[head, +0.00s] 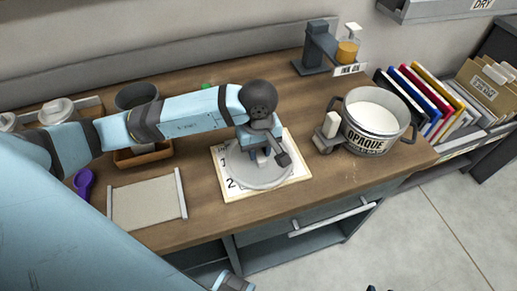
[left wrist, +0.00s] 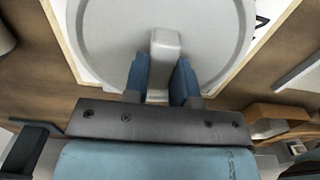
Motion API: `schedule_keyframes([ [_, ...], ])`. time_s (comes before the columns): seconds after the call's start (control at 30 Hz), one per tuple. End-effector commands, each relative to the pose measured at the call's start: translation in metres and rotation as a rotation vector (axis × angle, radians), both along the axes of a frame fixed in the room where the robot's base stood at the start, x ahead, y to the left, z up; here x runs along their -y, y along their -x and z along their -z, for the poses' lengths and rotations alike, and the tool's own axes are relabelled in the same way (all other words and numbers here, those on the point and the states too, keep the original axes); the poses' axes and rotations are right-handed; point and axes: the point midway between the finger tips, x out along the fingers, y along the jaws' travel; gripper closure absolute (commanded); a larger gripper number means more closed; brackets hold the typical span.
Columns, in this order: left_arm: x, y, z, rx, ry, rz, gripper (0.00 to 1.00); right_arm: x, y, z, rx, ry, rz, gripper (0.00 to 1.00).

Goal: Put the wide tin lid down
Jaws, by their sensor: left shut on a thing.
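The wide tin lid (head: 246,178) is a round, light grey disc over the white numbered board (head: 293,176) on the counter. In the left wrist view the lid (left wrist: 112,35) fills the top middle, its block-shaped handle (left wrist: 165,48) between my fingers. My left gripper (head: 264,157) is above the lid, shut on that handle; its blue fingers (left wrist: 163,85) sit on either side. I cannot tell whether the lid touches the board. My right gripper is not clearly in view.
A white-filled pot (head: 374,112) labelled OPAQUE stands to the right of the board. A pale flat panel with raised side rails (head: 147,203) and a purple scoop (head: 84,183) lie to the left. A dispenser stand (head: 316,50) is behind; binders (head: 424,95) are at right.

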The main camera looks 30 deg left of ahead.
Motion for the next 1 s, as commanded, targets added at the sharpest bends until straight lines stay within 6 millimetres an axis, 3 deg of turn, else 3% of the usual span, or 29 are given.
schedule_keyframes([
  [0.43, 0.0, 0.0, 0.013, 0.001, 0.0, 0.001, 0.99, -0.002, -0.001, 0.003, 0.004, -0.005, -0.001, 0.59],
  [0.47, 0.0, 0.0, 0.011, 0.001, 0.0, 0.0, 0.68, -0.002, -0.001, 0.0, 0.002, -0.005, -0.001, 0.59],
  [0.53, 0.0, 0.0, 0.01, 0.001, -0.001, 0.0, 0.52, -0.002, -0.001, -0.001, 0.001, -0.005, -0.001, 0.59],
  [0.83, 0.0, 0.0, 0.009, 0.001, 0.0, 0.001, 0.5, -0.002, -0.001, -0.003, 0.004, -0.005, -0.001, 0.59],
  [1.0, 0.0, -0.001, -0.005, 0.004, 0.001, 0.001, 0.5, -0.001, -0.001, -0.003, 0.008, -0.003, -0.003, 0.59],
])
